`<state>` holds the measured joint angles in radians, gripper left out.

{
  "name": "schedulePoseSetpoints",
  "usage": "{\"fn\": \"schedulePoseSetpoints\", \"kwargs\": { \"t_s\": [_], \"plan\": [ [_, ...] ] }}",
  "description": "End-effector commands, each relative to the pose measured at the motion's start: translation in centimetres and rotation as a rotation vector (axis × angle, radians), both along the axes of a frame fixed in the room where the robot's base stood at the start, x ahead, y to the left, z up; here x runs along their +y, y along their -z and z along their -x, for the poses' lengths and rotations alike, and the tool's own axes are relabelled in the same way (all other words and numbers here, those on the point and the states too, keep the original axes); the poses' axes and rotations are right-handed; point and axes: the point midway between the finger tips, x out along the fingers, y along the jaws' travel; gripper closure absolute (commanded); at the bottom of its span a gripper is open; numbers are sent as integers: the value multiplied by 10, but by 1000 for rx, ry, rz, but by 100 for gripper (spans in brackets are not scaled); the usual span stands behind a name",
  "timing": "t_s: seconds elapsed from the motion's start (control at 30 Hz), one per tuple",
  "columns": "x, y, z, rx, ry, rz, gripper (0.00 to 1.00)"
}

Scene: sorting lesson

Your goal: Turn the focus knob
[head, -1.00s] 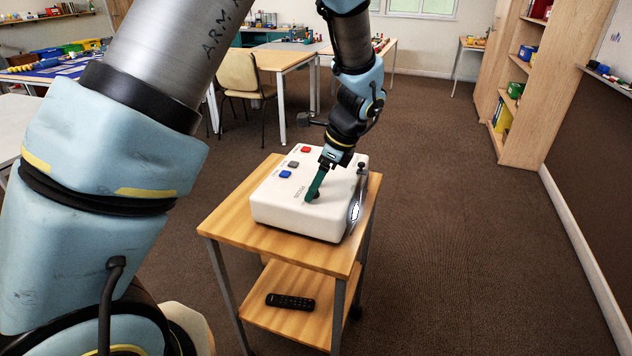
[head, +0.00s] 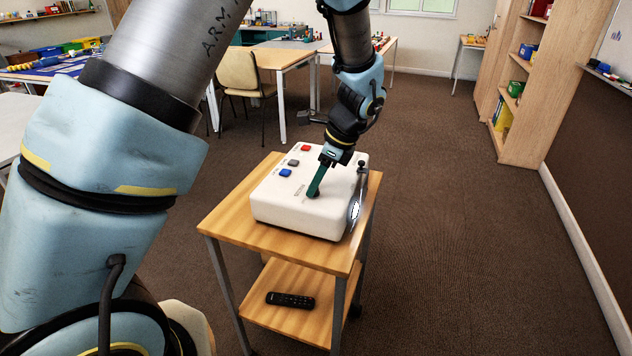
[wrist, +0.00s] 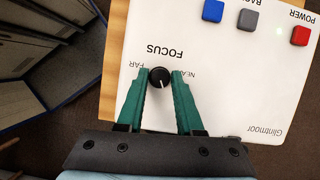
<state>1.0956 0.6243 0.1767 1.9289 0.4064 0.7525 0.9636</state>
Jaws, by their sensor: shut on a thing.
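The focus knob (wrist: 160,78) is a small round black knob with a white pointer line, on the top of a white projector (head: 290,215). In the wrist view it sits below the FOCUS label, between the FAR and NEAR marks. Its pointer line runs toward the bottom of the picture. My gripper (wrist: 159,84) has green fingers, one on each side of the knob, and is shut on it. In the head view my gripper (head: 313,192) reaches down to the projector top, and the knob shows only as a dark spot at the fingertips.
Blue (wrist: 213,10), grey (wrist: 248,20) and red (wrist: 300,35) buttons sit on the projector. The projector stands on a wooden cart (head: 230,225). A black remote (head: 290,300) lies on the cart's lower shelf. A bookcase (head: 535,90) stands at the right.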

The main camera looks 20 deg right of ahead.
Motion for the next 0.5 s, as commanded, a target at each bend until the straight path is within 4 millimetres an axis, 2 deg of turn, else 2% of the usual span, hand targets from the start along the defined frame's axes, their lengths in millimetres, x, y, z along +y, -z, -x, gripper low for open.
{"fn": "schedulePoseSetpoints", "kwargs": {
  "t_s": [0.3, 0.5],
  "plan": [
    [-1, -2, -2, 1, -244, 1, 100],
    [-1, 0, -1, 1, -261, 1, 100]
  ]
}}
